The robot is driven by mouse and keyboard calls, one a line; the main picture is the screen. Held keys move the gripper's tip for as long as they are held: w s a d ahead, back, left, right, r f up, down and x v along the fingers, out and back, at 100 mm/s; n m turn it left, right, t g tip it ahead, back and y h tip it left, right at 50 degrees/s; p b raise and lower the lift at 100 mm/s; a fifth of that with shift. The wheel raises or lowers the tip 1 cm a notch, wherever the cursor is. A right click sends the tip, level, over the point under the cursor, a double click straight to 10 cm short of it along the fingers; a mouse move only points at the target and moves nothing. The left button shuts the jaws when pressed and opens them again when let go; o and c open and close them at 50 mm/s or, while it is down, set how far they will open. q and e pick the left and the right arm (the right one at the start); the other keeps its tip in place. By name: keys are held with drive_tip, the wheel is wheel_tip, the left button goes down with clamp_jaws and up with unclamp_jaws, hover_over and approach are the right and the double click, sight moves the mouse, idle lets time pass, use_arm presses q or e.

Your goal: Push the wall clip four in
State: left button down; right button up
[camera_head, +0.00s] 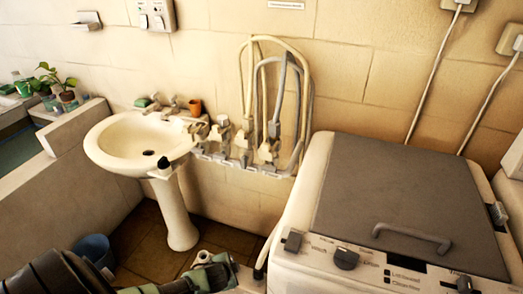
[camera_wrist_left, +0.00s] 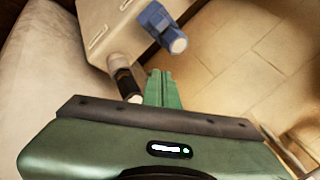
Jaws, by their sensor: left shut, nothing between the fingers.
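A pale rail of wall clips (camera_head: 243,166) runs along the wall right of the basin, with several clips and fittings on it. I cannot tell which clip is number four. My left gripper (camera_head: 222,272) is green and low in the head view, below the rail and partly cut off. In the left wrist view its fingers (camera_wrist_left: 163,88) are shut and empty. Ahead of them are a blue-grey fitting (camera_wrist_left: 160,26) and a black fitting with a pale end (camera_wrist_left: 125,82) on a pale slotted panel (camera_wrist_left: 103,28). Contact cannot be told. My right gripper is out of view.
A white pedestal basin (camera_head: 115,165) stands left of the rail. Looped hoses (camera_head: 290,85) hang above it. A washing machine (camera_head: 395,190) fills the right side. A blue bucket (camera_head: 93,250) stands on the floor. Some tiled floor (camera_head: 225,235) is clear beside the pedestal.

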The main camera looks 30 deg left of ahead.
use_arm(q)
drive_tip(key=w+r+m+t, duration=0.2)
drive_tip(key=w+r, duration=0.3)
drive_tip(key=r, duration=0.6)
drive_tip(key=w+r+m+t, duration=0.2)
drive_tip(key=w+r, duration=0.3)
drive_tip(key=r, duration=0.6)
drive_tip(key=s+d+r+m+t, duration=0.1)
drive_tip(key=s+d+r, duration=0.1)
drive_tip(key=r, duration=0.9)
drive_tip(key=s+d+r+m+t, duration=0.2)
drive_tip(key=s+r, duration=0.2)
drive_tip(key=r, duration=0.7)
drive_tip(key=shift+r+m+y, duration=0.3)
drive_tip(key=shift+r+y, duration=0.05)
drive_tip(key=shift+y, duration=0.05)
drive_tip(key=b, duration=0.6)
approach(265, 147)
drive_tip(key=shift+t, duration=0.3)
drive_tip(key=x, duration=0.6)
drive_tip(key=shift+w+a+f, duration=0.15)
drive_tip(key=shift+w+f, duration=0.05)
drive_tip(key=shift+f, duration=0.15)
